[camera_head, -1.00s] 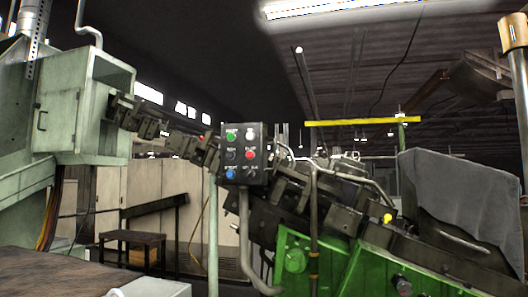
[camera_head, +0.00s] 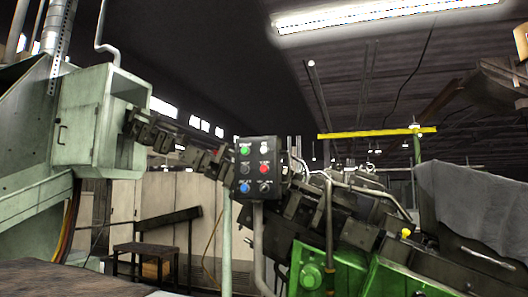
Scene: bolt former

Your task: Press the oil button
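A dark control box (camera_head: 255,178) stands on a pale post near the middle of the view. Its face has two columns of buttons. The left column has a green button (camera_head: 244,151) at the top, a black one (camera_head: 245,170) in the middle and a blue one (camera_head: 244,187) at the bottom. The right column has a white one (camera_head: 264,148), a red one (camera_head: 264,169) and a dark one (camera_head: 265,187). The small labels are too blurred to tell which is the oil button. Neither of my grippers is in view.
A pale green machine cabinet (camera_head: 85,125) stands at the left. A green-based machine (camera_head: 350,272) with pipes and a grey cover (camera_head: 470,205) fills the right. A dark low table (camera_head: 145,252) stands behind. A brown surface (camera_head: 75,280) lies at the lower left.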

